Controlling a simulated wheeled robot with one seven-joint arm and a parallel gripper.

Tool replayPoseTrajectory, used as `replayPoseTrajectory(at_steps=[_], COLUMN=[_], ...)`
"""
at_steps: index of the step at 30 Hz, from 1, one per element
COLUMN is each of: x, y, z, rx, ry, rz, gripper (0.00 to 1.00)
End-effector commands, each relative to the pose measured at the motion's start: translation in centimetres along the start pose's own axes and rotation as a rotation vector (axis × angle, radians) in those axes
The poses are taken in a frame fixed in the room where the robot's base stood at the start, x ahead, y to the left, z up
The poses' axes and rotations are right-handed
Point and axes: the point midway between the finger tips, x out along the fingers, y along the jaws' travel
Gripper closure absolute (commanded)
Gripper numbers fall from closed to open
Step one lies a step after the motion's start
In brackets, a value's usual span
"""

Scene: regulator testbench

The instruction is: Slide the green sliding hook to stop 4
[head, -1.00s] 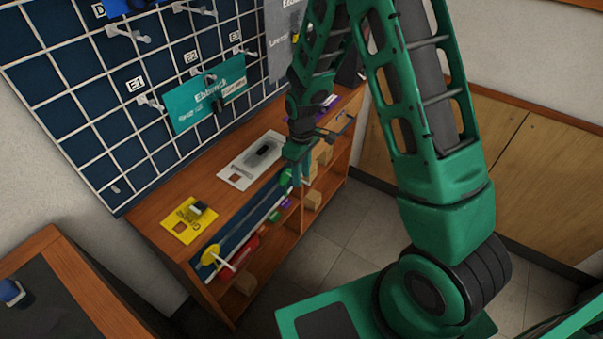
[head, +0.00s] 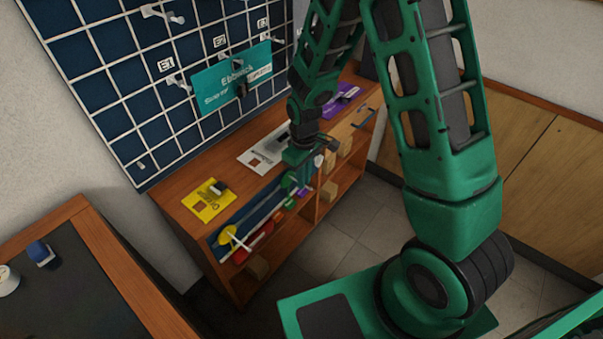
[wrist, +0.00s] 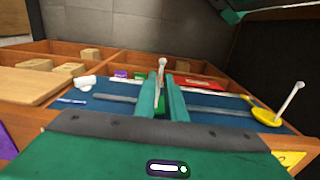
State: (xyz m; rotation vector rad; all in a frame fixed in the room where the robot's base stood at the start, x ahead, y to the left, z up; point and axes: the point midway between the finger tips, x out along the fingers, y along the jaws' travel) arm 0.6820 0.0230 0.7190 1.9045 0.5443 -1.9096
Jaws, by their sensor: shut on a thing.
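The green sliding hook (wrist: 160,103) sits on a grey rail (wrist: 215,110) on a blue panel, with a pale ball-tipped rod rising from it. My gripper (wrist: 163,98) is shut on it, one finger on each side, and hides most of its body. In the head view my gripper (head: 297,178) is low at the shelf's front edge, over the blue rail panel (head: 262,205). A yellow hook (wrist: 266,116) with a pale rod stands on the right in the wrist view, apart from the green one; it also shows in the head view (head: 228,237). Stop numbers are not readable.
A white piece (wrist: 87,82) sits at the rail's left end in the wrist view. Red, green and purple items lie beyond the panel. The wooden shelf top holds a yellow card (head: 207,201) and a white card (head: 262,150). A grid board (head: 130,95) with hooks stands behind.

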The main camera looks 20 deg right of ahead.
Motion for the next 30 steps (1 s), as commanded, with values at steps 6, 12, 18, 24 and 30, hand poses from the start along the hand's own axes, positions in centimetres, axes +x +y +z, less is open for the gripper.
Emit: replayPoseTrajectory(at_steps=[6,12,18,24,30], x=[-0.1,-0.1,-0.1,-0.5,-3.1], y=[0.2,0.3,0.3,0.4,0.4], z=[0.1,0.1,0.2,0.2,0.1], rx=[0.006,0.007,0.008,0.009,0.009], ry=[0.003,0.003,0.002,0.003,0.006], rz=[0.001,0.001,0.001,0.001,0.002], gripper=[1.0,0.73,0.7,0.7,0.7])
